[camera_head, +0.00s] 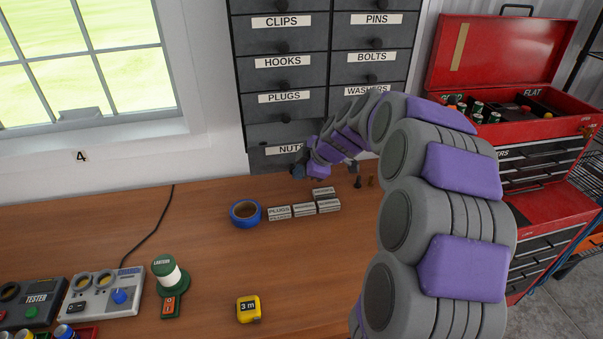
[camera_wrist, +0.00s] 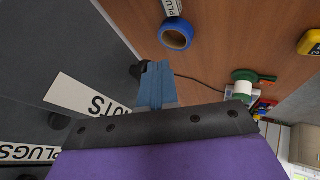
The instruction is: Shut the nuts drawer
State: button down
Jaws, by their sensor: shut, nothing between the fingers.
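The nuts drawer (camera_head: 262,160) is the bottom drawer of the left column in the dark grey cabinet. Its front looks set forward of the drawers above, so it seems partly open. Its NUTS label shows in the head view and, large and tilted, in the wrist view (camera_wrist: 85,98). My gripper (camera_head: 298,171) is at the right part of this drawer's front, low over the bench. In the wrist view my blue-grey fingers (camera_wrist: 157,80) are shut and empty, beside the drawer's dark knob (camera_wrist: 137,71). Whether they touch the drawer is unclear. My arm hides part of the right column.
A blue tape roll (camera_head: 245,212) and several small labelled blocks (camera_head: 304,209) lie on the wooden bench (camera_head: 210,245) before the cabinet. A yellow tape measure (camera_head: 248,309) lies nearer. A red tool chest (camera_head: 500,60) stands at the right. The bench's middle is mostly clear.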

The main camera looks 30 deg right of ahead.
jog(key=shift+w, duration=0.1)
jog(key=w+d, duration=0.1)
jog(key=w, duration=0.2)
jog(key=w+d+b, duration=0.1)
jog(key=w, duration=0.3)
jog(key=w+d+b, duration=0.1)
jog(key=w, duration=0.2)
jog(key=shift+w+d+f, duration=0.1)
jog(key=shift+w, duration=0.25)
jog(key=shift+w+d, duration=0.1)
jog(key=shift+w, duration=0.15)
jog(key=shift+r, duration=0.35)
